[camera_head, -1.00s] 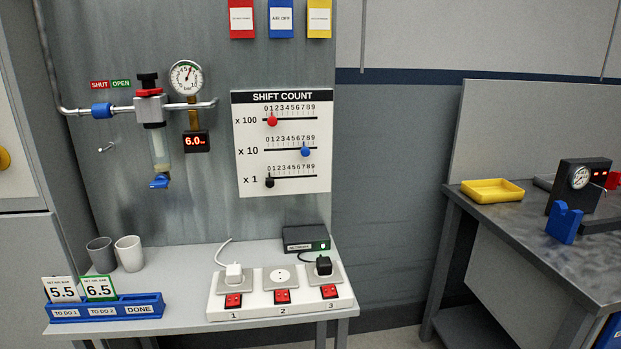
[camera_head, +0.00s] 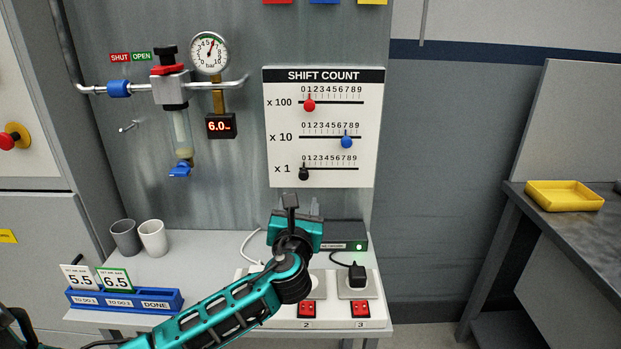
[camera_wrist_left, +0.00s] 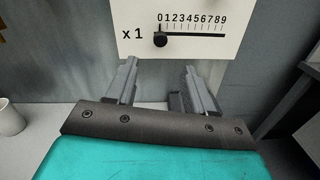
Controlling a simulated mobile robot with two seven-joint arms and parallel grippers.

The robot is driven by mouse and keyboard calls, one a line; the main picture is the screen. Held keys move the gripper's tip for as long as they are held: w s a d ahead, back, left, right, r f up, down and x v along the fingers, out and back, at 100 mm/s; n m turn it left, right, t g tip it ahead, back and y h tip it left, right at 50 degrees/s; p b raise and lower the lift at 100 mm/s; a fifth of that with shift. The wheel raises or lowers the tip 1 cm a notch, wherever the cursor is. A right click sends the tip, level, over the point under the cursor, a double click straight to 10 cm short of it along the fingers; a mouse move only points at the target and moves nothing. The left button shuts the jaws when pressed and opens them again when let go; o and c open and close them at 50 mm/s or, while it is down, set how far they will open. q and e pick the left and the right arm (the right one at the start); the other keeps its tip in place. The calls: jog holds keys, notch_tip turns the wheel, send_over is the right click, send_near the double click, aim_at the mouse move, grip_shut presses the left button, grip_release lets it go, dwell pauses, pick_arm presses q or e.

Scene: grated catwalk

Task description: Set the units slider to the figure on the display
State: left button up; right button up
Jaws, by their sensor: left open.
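The SHIFT COUNT board (camera_head: 325,180) hangs on the back wall with three sliders. The units slider is the black knob (camera_head: 304,173) on the x 1 row, at the 0 end of its scale. It also shows in the left wrist view (camera_wrist_left: 160,41). The red x 100 knob (camera_head: 309,106) is near 1; the blue x 10 knob (camera_head: 346,142) is near 7. The display (camera_head: 220,126) reads 6.0 in orange. My left gripper (camera_head: 290,200) is below the black knob, apart from it; in the wrist view its fingers (camera_wrist_left: 155,82) are spread and empty. My right gripper is not in view.
A pressure gauge (camera_head: 209,53) and pipe with a red-topped valve are left of the board. Below are a grey cup (camera_head: 125,238), a white cup (camera_head: 153,239), a blue card rack (camera_head: 172,299), a network box (camera_head: 345,234) and a socket strip (camera_head: 333,323).

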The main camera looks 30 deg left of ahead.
aim_at(303, 178)
pick_arm(q)
jog(key=b+x, duration=0.1)
jog(key=x, duration=1)
jog(key=shift+f, duration=0.1)
grip_shut()
dwell(0.3)
